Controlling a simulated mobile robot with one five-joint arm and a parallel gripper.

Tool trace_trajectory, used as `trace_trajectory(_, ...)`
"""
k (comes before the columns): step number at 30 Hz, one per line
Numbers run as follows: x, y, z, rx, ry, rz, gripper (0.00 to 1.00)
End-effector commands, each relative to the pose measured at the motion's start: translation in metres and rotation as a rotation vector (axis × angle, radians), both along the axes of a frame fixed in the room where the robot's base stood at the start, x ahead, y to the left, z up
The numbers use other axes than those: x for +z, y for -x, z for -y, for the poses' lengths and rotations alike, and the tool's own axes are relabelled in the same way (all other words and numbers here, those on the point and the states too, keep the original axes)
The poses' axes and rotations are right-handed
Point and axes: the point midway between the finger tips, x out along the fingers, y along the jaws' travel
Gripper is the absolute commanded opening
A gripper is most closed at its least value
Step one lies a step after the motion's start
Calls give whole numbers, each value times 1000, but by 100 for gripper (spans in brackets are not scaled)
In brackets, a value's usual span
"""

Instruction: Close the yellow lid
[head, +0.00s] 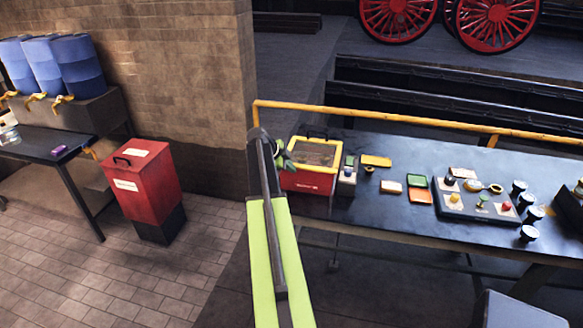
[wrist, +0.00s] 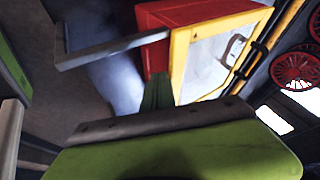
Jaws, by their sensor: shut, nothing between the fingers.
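A red box (head: 308,181) stands on the dark workbench, left of its middle in the head view. Its yellow lid (head: 337,158), a yellow frame with a clear pane, lies across the top; I cannot tell whether a gap is left under it. In the wrist view the yellow lid (wrist: 180,62) appears turned sideways, with a handle (wrist: 234,48), beside the red wall. My gripper (head: 284,160) is shut and empty at the left side of the box, close to the lid's edge. Its green fingers show in front of the box in the wrist view (wrist: 158,92); contact is unclear.
A yellow rail (head: 400,118) runs along the bench's back edge. Right of the box lie small coloured trays (head: 419,195) and a dark board (head: 480,208) with small parts. A red bin (head: 144,185) stands on the floor at left. The floor between is clear.

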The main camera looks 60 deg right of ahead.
Motion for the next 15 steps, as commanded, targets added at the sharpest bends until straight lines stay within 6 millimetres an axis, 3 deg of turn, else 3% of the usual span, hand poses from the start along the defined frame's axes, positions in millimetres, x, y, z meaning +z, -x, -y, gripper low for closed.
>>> trace_trajectory(3,0,9,-35,1,-7,-2,0)
trace_trajectory(6,37,0,-46,0,-8,-1,0)
trace_trajectory(15,78,-14,-79,-2,-10,-1,0)
